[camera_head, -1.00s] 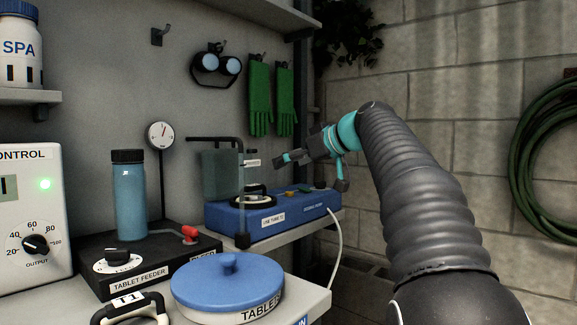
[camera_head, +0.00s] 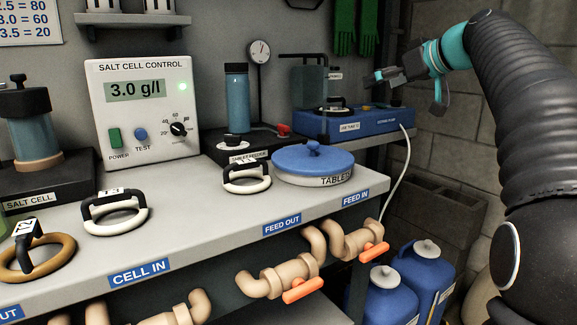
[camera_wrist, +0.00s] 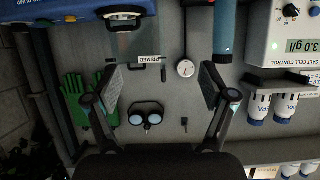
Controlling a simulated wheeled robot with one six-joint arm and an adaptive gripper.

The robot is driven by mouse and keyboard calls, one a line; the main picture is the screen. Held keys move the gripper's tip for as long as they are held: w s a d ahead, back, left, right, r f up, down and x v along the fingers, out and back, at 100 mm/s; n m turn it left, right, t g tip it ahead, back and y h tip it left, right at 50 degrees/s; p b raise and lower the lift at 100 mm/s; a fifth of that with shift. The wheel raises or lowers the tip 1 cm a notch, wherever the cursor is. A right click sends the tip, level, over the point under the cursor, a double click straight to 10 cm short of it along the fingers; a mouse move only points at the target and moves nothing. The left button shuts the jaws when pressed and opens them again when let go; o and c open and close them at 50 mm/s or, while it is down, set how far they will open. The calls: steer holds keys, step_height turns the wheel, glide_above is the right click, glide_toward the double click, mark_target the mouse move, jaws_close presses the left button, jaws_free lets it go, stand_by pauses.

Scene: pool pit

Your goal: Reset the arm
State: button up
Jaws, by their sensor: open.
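My gripper (camera_head: 404,92) is open and empty at the upper right of the head view. It hangs in the air by the blue dosing unit (camera_head: 372,124), at the end of my raised arm. In the wrist view the two fingers of my gripper (camera_wrist: 160,78) are spread wide with nothing between them. That view is upside down and faces the wall, with the goggles (camera_wrist: 146,112) and green gloves (camera_wrist: 88,100) beyond the fingers.
The bench holds a salt cell control box (camera_head: 143,110), a black tablet feeder (camera_head: 226,146), a blue-lidded tablet tub (camera_head: 312,160) and several ring-handled keys. Pipes with orange valve handles (camera_head: 303,290) stick out below its front edge. Blue jugs (camera_head: 425,275) stand on the floor.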

steer(key=s+a+f+m+g+h, duration=0.1)
steer(key=s+a+f, duration=0.1)
steer(key=s+f, duration=0.3)
steer(key=s+a+f+m+g+h, duration=0.1)
steer(key=s+f+m, duration=0.1)
steer(key=s+f, duration=0.4)
steer(key=s+a+f+m+g+h, duration=0.1)
steer(key=s+a+f, duration=0.1)
steer(key=s+f, duration=0.3)
steer(key=shift+s+a+f+m+h, duration=0.2)
steer(key=shift+s+a+m+h, duration=0.1)
steer(key=shift+s+a+h, duration=0.1)
steer(key=s+f+m+g+h, duration=0.2)
steer(key=s+f+h, duration=0.1)
steer(key=s+f, duration=1.6)
step_height(320, 180, down, 3)
steer(key=shift+s+d+r+g, duration=0.15)
steer(key=shift+s+d+g, duration=0.15)
steer(key=shift+d, duration=0.1)
